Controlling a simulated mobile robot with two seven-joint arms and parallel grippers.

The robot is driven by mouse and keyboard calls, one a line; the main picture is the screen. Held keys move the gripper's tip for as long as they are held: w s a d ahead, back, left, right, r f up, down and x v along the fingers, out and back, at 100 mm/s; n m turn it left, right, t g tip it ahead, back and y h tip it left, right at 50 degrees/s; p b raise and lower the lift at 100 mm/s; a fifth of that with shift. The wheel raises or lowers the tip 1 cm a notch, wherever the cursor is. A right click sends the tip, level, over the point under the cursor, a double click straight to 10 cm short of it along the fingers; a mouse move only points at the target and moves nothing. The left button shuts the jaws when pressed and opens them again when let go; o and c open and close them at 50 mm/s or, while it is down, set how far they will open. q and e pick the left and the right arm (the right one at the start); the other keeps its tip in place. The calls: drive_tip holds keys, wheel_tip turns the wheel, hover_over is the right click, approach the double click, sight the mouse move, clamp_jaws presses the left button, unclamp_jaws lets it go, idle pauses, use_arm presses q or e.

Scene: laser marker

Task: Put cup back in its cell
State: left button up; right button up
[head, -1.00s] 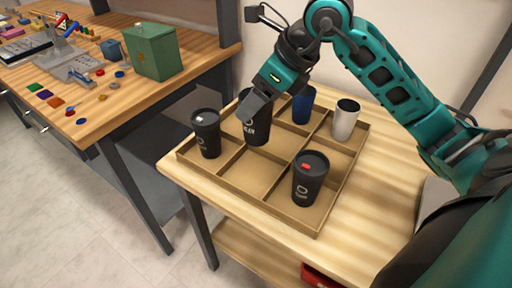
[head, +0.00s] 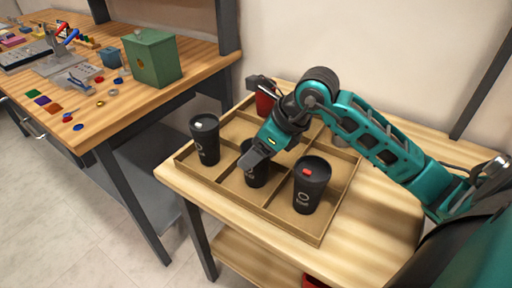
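My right gripper (head: 252,160) reaches down over the wooden tray (head: 290,231) and is shut on the upper part of a black cup (head: 256,178). The cup is upright in the front middle cell, between two other black cups; its lid is mostly hidden by the gripper. Whether its base touches the tray floor I cannot tell. A black cup with a white mark on its lid (head: 207,145) stands at the left. A black cup with a red mark on its lid (head: 309,190) stands at the front right. My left gripper is not in view.
A red cup (head: 265,104) stands at the tray's back. A pale cup (head: 340,139) is mostly hidden behind my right arm. A workbench (head: 110,113) with a green box (head: 152,60) and small parts stands at the left. The table (head: 350,222) is bare right of the tray.

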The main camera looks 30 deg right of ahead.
drive_tip(key=shift+f, duration=0.1)
drive_tip(key=o, duration=0.7)
drive_tip(key=v, duration=1.2)
drive_tip(key=shift+p, duration=0.3)
